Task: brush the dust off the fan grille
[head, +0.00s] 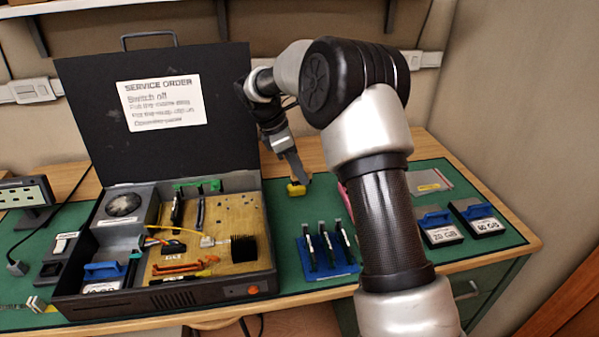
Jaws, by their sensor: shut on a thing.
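The fan grille (123,204) is a round grey disc in the back left corner of the open black case (265,285). Its surface looks pale and mottled. My gripper (298,179) points down over the green mat, just right of the case. It is shut on a small yellow thing (297,190), which is at mat level. Its bristles, if it is a brush, cannot be made out. The gripper is well to the right of the grille, with the case's back right corner between them.
The raised lid (90,110) bears a service order sheet (163,103). A blue rack (334,264) of black cards stands right of the case. Two drive boxes (478,217) (440,229) lie at the right. A switch box (62,247) stands at the left. My arm hides part of the mat.

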